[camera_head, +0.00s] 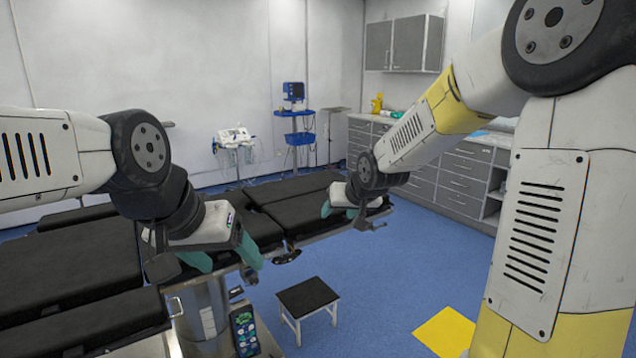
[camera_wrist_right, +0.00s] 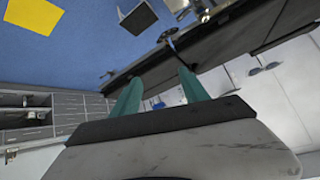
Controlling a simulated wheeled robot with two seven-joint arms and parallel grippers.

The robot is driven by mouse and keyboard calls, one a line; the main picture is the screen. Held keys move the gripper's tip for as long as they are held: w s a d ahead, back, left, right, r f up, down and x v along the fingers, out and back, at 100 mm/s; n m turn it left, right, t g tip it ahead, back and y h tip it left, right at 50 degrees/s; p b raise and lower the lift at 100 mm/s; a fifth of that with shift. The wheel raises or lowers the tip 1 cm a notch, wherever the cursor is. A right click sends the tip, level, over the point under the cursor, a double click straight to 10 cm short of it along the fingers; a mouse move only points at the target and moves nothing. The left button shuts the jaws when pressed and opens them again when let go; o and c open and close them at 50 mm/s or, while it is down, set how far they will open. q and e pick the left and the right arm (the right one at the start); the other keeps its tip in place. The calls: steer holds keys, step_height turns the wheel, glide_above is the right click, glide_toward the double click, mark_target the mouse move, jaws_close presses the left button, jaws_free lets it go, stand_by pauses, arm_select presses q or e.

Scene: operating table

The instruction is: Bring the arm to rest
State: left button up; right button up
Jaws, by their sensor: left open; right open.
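My left gripper (camera_head: 224,262) hangs at the end of the left arm, over the near edge of the black-padded operating table (camera_head: 70,262). Its teal fingers point down and stand apart, with nothing between them. My right arm reaches from the right across the room. My right gripper (camera_head: 340,208) is in the air by the far right end of the operating table, and its teal fingers also show in the right wrist view (camera_wrist_right: 160,92). They are apart and empty.
A black-topped step stool (camera_head: 307,298) stands on the blue floor beside a yellow floor patch (camera_head: 446,332). Grey drawer cabinets (camera_head: 440,172) line the right wall. A blue equipment cart (camera_head: 296,114) stands at the back. Open floor lies between stool and cabinets.

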steer(key=s+d+r+g, duration=0.1)
steer(key=s+d, duration=0.3)
steer(key=s, duration=1)
steer(key=s+d+r+m+g+h, duration=0.1)
steer(key=s+d+r, duration=0.3)
steer(key=s, duration=1)
steer(key=shift+s+d+r+g, duration=0.2)
steer(key=shift+d+r+g, duration=0.1)
steer(key=shift+d, duration=0.1)
